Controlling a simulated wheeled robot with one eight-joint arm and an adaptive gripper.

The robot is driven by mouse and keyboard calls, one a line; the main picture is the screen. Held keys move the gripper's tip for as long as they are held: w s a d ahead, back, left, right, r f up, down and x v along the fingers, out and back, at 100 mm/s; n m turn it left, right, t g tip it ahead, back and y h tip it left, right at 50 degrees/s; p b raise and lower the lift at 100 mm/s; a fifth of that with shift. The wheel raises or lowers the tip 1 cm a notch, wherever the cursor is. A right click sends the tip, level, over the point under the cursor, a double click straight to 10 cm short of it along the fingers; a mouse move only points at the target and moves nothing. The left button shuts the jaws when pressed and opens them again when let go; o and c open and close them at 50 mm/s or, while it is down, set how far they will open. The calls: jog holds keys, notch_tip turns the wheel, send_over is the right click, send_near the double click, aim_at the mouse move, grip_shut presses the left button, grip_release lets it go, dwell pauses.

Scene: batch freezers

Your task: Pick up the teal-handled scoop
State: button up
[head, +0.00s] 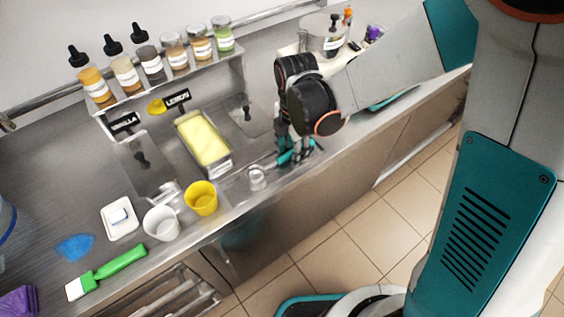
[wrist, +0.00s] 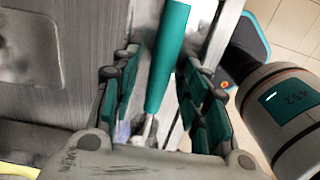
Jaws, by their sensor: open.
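The teal-handled scoop lies on the steel counter near its front edge. In the head view its metal bowl (head: 257,178) points left and its teal handle (head: 286,157) runs under my gripper (head: 296,155). In the wrist view the teal handle (wrist: 167,58) lies between the two fingers of my gripper (wrist: 160,105). The fingers are open, one on each side of the handle, with gaps showing. The scoop's bowl is mostly hidden behind the gripper body in the wrist view.
A yellow cup (head: 201,198) and a white cup (head: 161,224) stand left of the scoop. A tub of yellow gelato (head: 204,143) sits behind it. A green-handled brush (head: 106,272) lies at the front left. The counter's front edge (head: 318,163) is close to the gripper.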

jog(key=shift+c, duration=0.3)
grip_shut()
jog(key=shift+r, duration=0.15)
